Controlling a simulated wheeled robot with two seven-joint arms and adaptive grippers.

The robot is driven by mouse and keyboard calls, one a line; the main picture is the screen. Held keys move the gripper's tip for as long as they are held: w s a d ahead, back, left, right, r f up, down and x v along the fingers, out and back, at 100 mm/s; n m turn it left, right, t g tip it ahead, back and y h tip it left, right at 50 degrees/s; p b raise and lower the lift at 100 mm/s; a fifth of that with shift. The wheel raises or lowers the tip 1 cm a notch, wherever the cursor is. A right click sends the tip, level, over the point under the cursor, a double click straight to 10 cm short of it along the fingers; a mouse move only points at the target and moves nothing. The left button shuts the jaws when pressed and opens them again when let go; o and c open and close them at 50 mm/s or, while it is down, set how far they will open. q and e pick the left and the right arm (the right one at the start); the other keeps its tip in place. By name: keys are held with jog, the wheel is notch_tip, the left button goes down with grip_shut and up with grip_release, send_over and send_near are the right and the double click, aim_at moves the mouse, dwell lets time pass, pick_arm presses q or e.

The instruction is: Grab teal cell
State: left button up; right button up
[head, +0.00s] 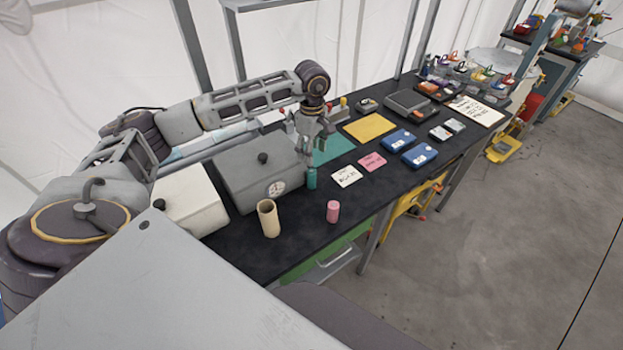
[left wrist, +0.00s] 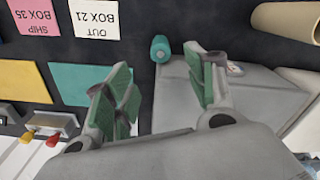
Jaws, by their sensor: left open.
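The teal cell (head: 311,178) is a small teal cylinder standing on the black table, beside the right side of a grey box with a gauge. In the left wrist view the teal cell (left wrist: 160,48) shows beyond the fingers, near the edge of the grey box. My left gripper (head: 318,142) is above the table, a little above and behind the cell. In the left wrist view the left gripper (left wrist: 160,90) is open, its green-padded fingers spread and nothing between them. My right gripper is not in view.
The grey gauge box (head: 262,170) stands close left of the cell. A pink cylinder (head: 333,211) and a tan tube (head: 268,218) stand nearer the front. A white card (head: 347,176), pink card (head: 372,162) and teal mat (head: 333,148) lie around the cell.

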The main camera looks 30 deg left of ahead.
aim_at(312, 172)
pick_arm(q)
notch_tip(312, 172, down, 5)
jog(key=shift+r+p, duration=0.1)
jog(key=shift+p, duration=0.3)
jog(key=shift+f, duration=0.3)
jog(key=shift+f+p, duration=0.85)
jog(key=shift+f, duration=1.75)
jog(key=shift+c, duration=0.3)
jog(key=c, duration=1.1)
